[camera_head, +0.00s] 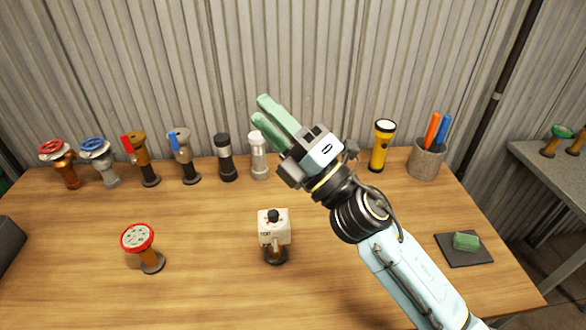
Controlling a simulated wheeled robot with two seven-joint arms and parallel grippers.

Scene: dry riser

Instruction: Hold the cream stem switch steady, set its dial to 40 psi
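The cream stem switch (274,230) stands upright near the middle of the wooden table, a boxy cream body with a black knob on top and a dark round base. Small dark lettering shows on its front, too small to read, and I cannot tell the dial's setting. My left gripper is not in view.
A red-rimmed valve (145,246) stands left of the switch. Several valves and fittings line the back edge, with a yellow flashlight (382,146) and a pen cup (427,162) at right. A green block (466,241) lies on a dark mat (452,258). Bare tabletop surrounds the switch.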

